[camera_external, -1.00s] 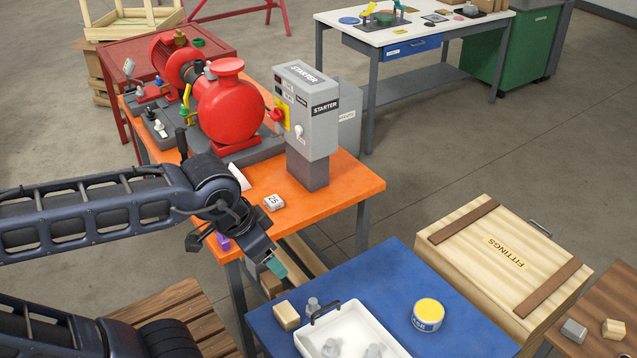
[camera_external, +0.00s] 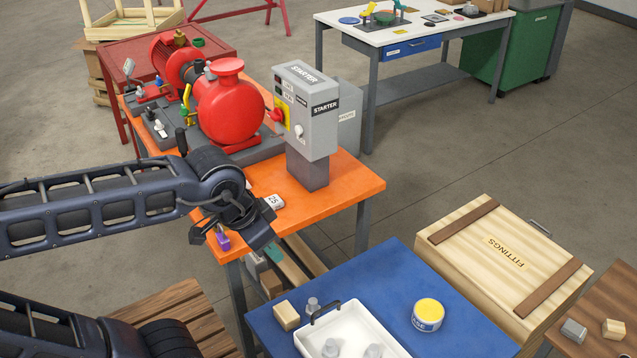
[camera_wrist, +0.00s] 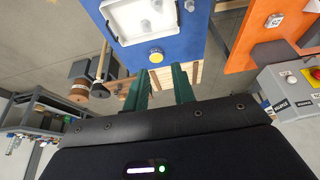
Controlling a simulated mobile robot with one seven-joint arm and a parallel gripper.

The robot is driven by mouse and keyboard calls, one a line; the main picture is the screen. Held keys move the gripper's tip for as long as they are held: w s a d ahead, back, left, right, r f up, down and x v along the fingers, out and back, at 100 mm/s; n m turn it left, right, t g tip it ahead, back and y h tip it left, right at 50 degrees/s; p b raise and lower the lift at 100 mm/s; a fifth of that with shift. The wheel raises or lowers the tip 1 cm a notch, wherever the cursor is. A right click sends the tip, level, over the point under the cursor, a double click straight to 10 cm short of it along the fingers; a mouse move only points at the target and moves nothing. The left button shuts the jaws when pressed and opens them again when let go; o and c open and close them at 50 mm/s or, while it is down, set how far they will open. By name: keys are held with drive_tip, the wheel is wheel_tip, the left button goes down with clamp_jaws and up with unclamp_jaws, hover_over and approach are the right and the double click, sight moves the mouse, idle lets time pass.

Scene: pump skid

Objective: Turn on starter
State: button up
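The grey starter box (camera_external: 310,125) stands on a post at the right end of the orange table. In the wrist view the starter box (camera_wrist: 288,92) is at the right edge, partly cut off, with the red knob (camera_wrist: 315,75) at the border. My gripper (camera_external: 273,253) is in front of the table, well apart from the box. Its two green fingers (camera_wrist: 158,88) are apart with nothing between them.
A red pump (camera_external: 230,110) sits left of the starter. A tag marked 25 (camera_external: 273,201) and a purple padlock (camera_external: 223,240) are near the orange table's front edge. A blue table (camera_external: 385,275) with a white tray (camera_external: 365,325) and a FITTINGS crate (camera_external: 505,250) are at the right.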

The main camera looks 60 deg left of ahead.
drive_tip(key=w+a+r, duration=0.1)
drive_tip(key=w, duration=0.1)
drive_tip(key=w+a+r, duration=0.1)
drive_tip(key=w+r, duration=0.1)
drive_tip(key=w+a+r, duration=0.1)
drive_tip(key=w, duration=0.1)
drive_tip(key=shift+w+a+r, duration=0.1)
drive_tip(key=shift+w+r, duration=0.25)
clamp_jaws()
drive_tip(key=w+a+r+g, duration=0.1)
drive_tip(key=w+a+r, duration=0.2)
drive_tip(key=w+a, duration=0.6)
drive_tip(key=w+a+r, duration=0.4)
drive_tip(key=w+a, duration=0.5)
drive_tip(key=w+a+f, duration=0.2)
drive_tip(key=a, duration=1)
drive_tip(key=w+a+f, duration=0.2)
drive_tip(key=a+f, duration=0.1)
drive_tip(key=a, duration=1)
drive_tip(key=w+a+f, duration=0.2)
drive_tip(key=a, duration=1)
drive_tip(key=shift+w+a+f, duration=0.15)
drive_tip(key=shift+w+a, duration=0.1)
drive_tip(key=shift+a, duration=0.15)
